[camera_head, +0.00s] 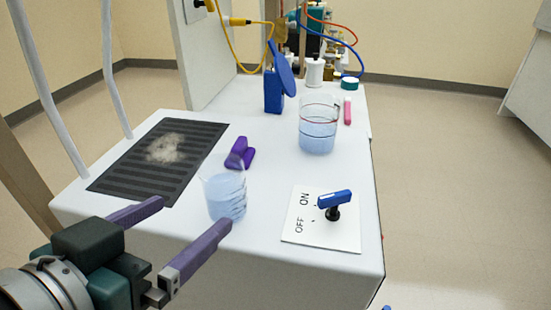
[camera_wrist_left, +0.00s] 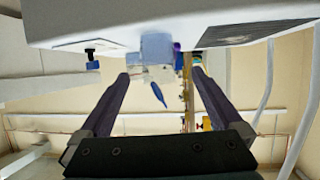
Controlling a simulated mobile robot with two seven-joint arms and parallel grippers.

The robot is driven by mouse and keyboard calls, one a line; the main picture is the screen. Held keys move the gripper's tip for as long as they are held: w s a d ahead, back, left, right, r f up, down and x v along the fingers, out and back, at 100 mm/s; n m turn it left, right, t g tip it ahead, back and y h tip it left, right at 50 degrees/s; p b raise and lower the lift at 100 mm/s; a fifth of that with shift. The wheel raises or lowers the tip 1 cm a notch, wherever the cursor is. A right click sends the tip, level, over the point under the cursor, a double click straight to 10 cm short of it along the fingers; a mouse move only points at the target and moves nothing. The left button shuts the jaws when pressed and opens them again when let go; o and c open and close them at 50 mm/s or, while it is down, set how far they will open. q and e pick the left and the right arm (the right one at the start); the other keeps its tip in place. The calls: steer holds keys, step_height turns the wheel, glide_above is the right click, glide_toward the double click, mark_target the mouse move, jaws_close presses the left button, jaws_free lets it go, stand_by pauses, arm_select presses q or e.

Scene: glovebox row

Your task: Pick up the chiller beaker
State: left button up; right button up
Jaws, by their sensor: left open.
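Two clear beakers with pale blue liquid stand upright on the white bench. The nearer beaker (camera_head: 226,194) is just beyond my left fingertips; the farther beaker (camera_head: 318,138) has a dark red rim and stands toward the back right. I cannot tell from any label which is the chiller beaker. My left gripper (camera_head: 192,216) is open and empty, its purple fingers pointing toward the nearer beaker. In the left wrist view, that beaker (camera_wrist_left: 157,47) appears upside down, ahead of and between the open fingers (camera_wrist_left: 160,74). My right gripper is not in view.
A white ON/OFF plate (camera_head: 305,232) with a blue-handled switch (camera_head: 335,200) sits right of the nearer beaker. A black ribbed mat (camera_head: 125,182) lies left, and a purple object (camera_head: 238,155) lies behind. A blue stand (camera_head: 273,92) is farther back. The bench's right edge drops to open floor.

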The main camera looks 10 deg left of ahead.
mark_target(233, 174)
arm_select(q)
steer(key=x, duration=0.5)
steer(key=shift+b, duration=0.4)
steer(key=x, duration=0.1)
steer(key=b+x, duration=0.1)
steer(key=x, duration=0.3)
steer(key=shift+d+f, duration=0.1)
steer(key=shift+d, duration=0.2)
steer(key=c, duration=1.4)
steer(key=shift+c, duration=0.2)
steer(key=shift+r+p, duration=0.35)
steer(key=shift+r, duration=0.9)
step_height(233, 174, up, 18)
steer(key=p, duration=0.5)
steer(key=shift+f, duration=0.25)
